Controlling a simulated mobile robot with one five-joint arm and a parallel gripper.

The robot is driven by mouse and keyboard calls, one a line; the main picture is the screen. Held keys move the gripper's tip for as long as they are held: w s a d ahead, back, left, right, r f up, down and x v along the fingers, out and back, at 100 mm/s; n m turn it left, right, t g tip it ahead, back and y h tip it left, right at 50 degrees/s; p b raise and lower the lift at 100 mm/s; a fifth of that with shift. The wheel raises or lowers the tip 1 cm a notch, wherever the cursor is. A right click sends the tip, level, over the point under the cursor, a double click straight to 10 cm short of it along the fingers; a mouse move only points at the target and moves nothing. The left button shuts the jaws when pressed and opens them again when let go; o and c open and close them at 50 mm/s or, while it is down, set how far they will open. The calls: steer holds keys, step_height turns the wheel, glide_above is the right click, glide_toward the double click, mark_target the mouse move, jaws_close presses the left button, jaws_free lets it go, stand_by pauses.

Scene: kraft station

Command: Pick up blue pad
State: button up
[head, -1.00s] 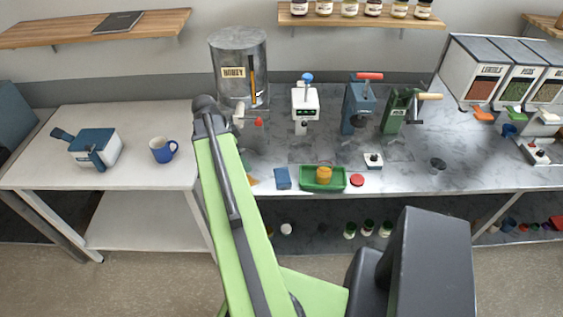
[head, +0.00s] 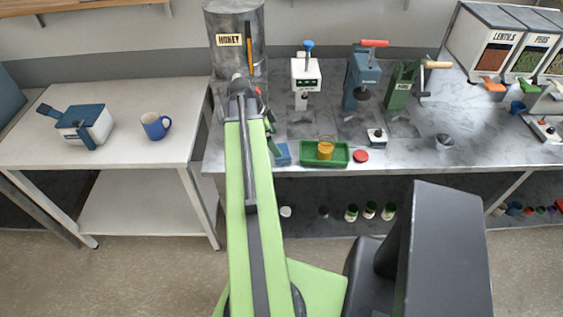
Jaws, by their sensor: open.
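The blue pad (head: 282,154) lies flat on the grey marble counter, near its front edge and just left of a green tray (head: 342,153). My arm reaches forward and passes left of the pad. My gripper (head: 271,124) is open and mostly hidden behind my arm. Only a small dark part of it shows at the arm's right side, a little above and beyond the pad in the picture. I cannot see it touch the pad.
The green tray holds a yellow jar (head: 326,148). A red disc (head: 361,156) lies to its right. A honey drum (head: 235,38) and several hand-operated dispensers stand behind. A white table (head: 105,148) at left bears a blue mug (head: 156,126) and a blue-and-white box (head: 84,125).

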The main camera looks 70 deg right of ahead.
mark_target(281, 150)
steer(key=shift+s+d+f, duration=0.1)
steer(key=shift+s+f, duration=0.1)
steer(key=shift+f, duration=0.45)
steer(key=shift+r, duration=0.15)
steer(key=b+x, duration=0.5)
steer(key=shift+w+f, duration=0.15)
steer(key=shift+f, duration=0.15)
steer(key=shift+r, duration=0.2)
steer(key=shift+c, duration=0.3)
steer(key=c, duration=1.3)
steer(key=shift+o, duration=0.2)
